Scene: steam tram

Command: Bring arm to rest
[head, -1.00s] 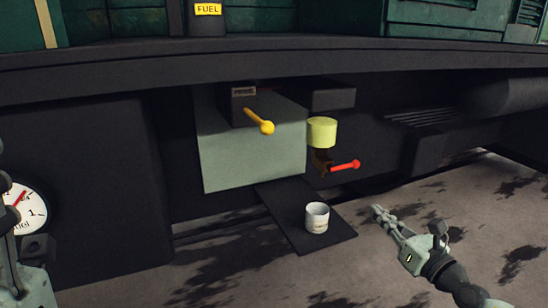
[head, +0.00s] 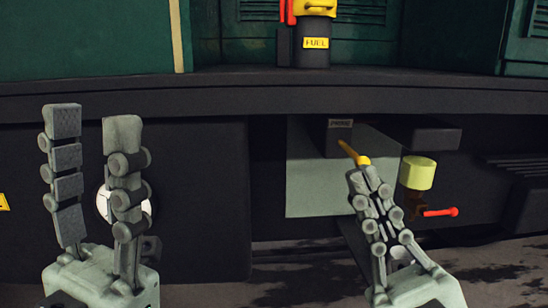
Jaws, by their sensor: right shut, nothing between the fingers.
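My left gripper (head: 92,114) stands upright at the left of the head view. Its two fingers are spread wide with nothing between them. My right gripper (head: 371,178) is right of the middle, pointing up, with its fingers together and empty. Its tips overlap the ball end of the yellow lever (head: 350,150) in the picture; I cannot tell whether they touch.
A grey-green panel (head: 312,185) lies behind my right gripper. A red-handled tap (head: 440,212) and a yellow-green cylinder (head: 419,173) are right of it. A white gauge (head: 103,207) is partly hidden behind my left fingers. A dark ledge (head: 230,95) runs above, below a FUEL label (head: 316,43).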

